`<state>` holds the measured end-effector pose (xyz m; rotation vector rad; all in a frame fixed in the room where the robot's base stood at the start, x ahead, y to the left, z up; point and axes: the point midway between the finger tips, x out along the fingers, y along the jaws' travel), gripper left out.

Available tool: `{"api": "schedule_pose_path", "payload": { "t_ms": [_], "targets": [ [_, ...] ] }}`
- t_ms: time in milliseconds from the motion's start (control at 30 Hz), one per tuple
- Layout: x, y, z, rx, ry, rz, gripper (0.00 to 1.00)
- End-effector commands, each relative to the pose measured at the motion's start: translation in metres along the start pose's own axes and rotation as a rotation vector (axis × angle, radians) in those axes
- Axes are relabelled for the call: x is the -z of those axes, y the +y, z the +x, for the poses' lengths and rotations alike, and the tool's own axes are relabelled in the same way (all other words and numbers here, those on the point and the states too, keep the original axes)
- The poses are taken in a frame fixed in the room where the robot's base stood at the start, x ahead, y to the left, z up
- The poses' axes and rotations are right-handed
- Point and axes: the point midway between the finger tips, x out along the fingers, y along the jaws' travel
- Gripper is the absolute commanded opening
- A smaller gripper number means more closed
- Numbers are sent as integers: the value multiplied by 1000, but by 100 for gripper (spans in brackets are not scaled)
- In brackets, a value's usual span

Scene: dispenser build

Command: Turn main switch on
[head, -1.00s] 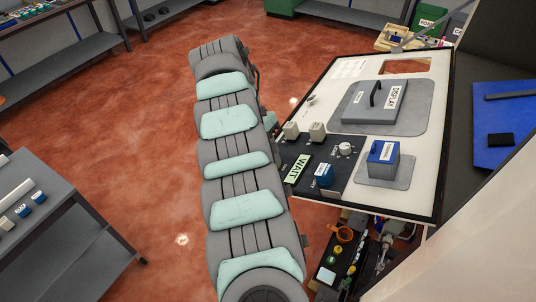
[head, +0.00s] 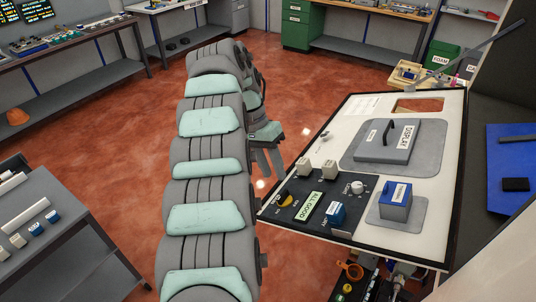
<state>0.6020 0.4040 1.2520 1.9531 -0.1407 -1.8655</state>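The white control panel (head: 355,110) has a dark switch board (head: 340,212) at its near left corner. A yellow and black rotary switch (head: 284,199) sits at the board's left end. It looks like the main switch, but its label is too small to read. Beside it a green display (head: 309,207) reads "ALL GOOD". My gripper (head: 270,161) hangs left of the panel, behind and apart from the rotary switch. Its two fingers point down with a gap between them and nothing visible in it.
A grey table (head: 75,255) stands at left. Red floor is open behind my arm.

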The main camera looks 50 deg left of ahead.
Motion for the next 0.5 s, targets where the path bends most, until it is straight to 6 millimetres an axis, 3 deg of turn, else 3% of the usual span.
{"api": "schedule_pose_path", "payload": {
  "t_ms": [200, 500],
  "targets": [
    [-1, 1, -26, 3, -1, -3, 33],
    [-2, 0, -34, -1, -3, -2, 33]
  ]
}}
